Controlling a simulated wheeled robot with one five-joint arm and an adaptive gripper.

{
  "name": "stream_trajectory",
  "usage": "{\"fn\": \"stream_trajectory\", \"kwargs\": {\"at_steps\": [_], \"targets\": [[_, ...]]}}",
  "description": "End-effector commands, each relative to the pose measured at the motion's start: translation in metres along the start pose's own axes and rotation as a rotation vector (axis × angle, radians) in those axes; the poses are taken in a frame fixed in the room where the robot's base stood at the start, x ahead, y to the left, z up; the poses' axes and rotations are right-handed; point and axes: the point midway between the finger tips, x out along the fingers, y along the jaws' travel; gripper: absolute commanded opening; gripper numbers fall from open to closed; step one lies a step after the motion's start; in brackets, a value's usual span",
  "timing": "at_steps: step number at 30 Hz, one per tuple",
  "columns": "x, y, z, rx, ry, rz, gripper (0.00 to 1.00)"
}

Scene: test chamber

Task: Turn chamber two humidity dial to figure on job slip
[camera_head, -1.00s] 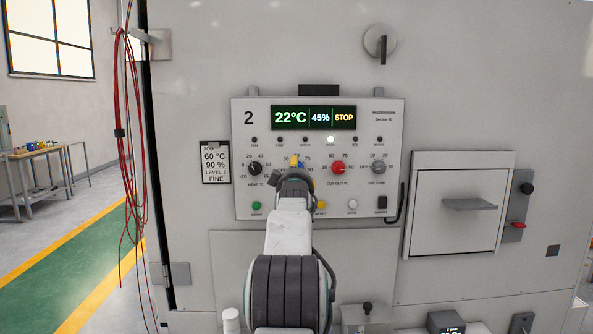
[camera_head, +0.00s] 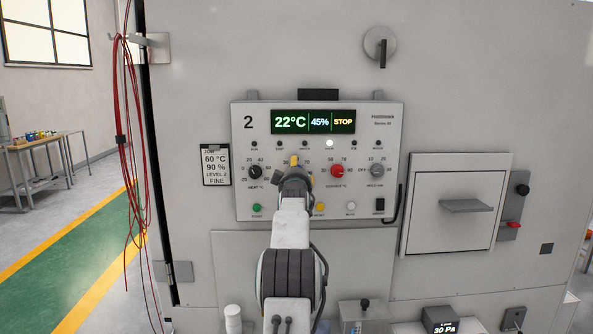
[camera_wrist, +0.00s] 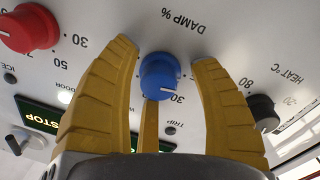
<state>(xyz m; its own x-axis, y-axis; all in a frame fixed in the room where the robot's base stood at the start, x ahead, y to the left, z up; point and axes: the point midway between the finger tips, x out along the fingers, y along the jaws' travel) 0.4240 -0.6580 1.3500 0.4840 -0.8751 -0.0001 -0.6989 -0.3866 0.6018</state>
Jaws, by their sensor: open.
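The panel marked 2 (camera_head: 386,140) reads 22°C, 45% and STOP. The job slip (camera_head: 215,165) left of it reads 60 °C, 90 %, LEVEL 2 and FINE. The blue DAMP % dial (camera_wrist: 160,78) shows in the wrist view, which is upside down; my arm hides it in the head view. My gripper (camera_wrist: 161,42) is open, with yellow fingers either side of the dial and gaps between. A third finger shows just below the dial. In the head view my gripper (camera_head: 294,161) is before the panel.
A black HEAT °C dial (camera_head: 255,171) and a red dial (camera_head: 337,170) flank the blue one; the red dial is close to a finger. Buttons (camera_head: 257,208) line the panel's lower edge. A shelved hatch (camera_head: 458,230) is at right, red cables (camera_head: 120,110) at left.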

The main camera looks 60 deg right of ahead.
Motion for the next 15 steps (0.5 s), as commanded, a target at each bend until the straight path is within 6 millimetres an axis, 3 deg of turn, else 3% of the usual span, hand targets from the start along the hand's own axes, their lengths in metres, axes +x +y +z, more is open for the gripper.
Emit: {"fn": "stream_trajectory", "kwargs": {"at_steps": [12,15], "targets": [[0.0019,-0.0001,0.0002,0.000,0.000,0.000,0.57],[0.0019,-0.0001,0.0002,0.000,0.000,0.000,0.48]]}}
